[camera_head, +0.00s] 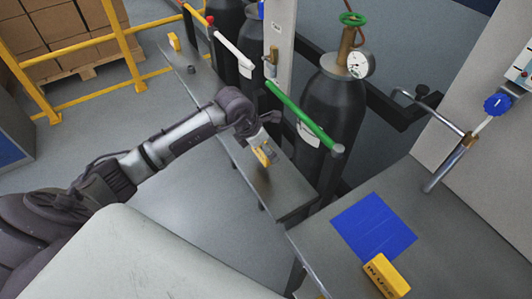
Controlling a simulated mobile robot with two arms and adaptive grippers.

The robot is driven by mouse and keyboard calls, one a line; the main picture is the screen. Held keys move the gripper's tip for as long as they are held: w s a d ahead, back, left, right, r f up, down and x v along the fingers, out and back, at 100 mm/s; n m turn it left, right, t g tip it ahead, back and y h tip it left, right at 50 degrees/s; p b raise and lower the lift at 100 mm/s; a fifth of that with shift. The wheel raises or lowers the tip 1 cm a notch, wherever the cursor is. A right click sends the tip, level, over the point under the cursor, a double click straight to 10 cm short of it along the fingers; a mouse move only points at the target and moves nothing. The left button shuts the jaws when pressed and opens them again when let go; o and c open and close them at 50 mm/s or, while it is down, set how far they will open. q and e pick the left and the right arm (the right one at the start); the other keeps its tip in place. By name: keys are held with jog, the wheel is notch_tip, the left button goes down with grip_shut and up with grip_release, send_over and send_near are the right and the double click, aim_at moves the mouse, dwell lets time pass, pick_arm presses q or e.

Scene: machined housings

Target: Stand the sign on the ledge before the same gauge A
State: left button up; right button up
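My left gripper (262,143) reaches in from the left and is shut on a small yellow sign (263,157). The sign is over the grey ledge (285,190), in front of the dark gas cylinders, with a dark shadow on the ledge just below it. It appears slightly above the surface; exact contact is hard to tell. A round white gauge (360,65) sits on top of the nearest dark cylinder (335,105). No letter on it is readable. My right gripper is not in view.
Another yellow sign (174,41) stands at the ledge's far end, near a small dark object (191,69). A yellow "IN USE" block (386,276) lies by a blue mat (373,227) on the right bench. Green (305,117) and white (231,48) rails run above the ledge.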

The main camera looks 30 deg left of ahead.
pick_arm(q)
jog(key=shift+w+f, duration=0.35)
jog(key=shift+f, duration=0.05)
jog(key=shift+f+p, duration=0.3)
jog(key=shift+f, duration=1.65)
jog(key=o, duration=0.9)
jog(key=b+v, duration=0.1)
jog(key=v, duration=1.1)
jog(key=shift+s+a+r, duration=0.1)
jog(key=shift+r, duration=0.05)
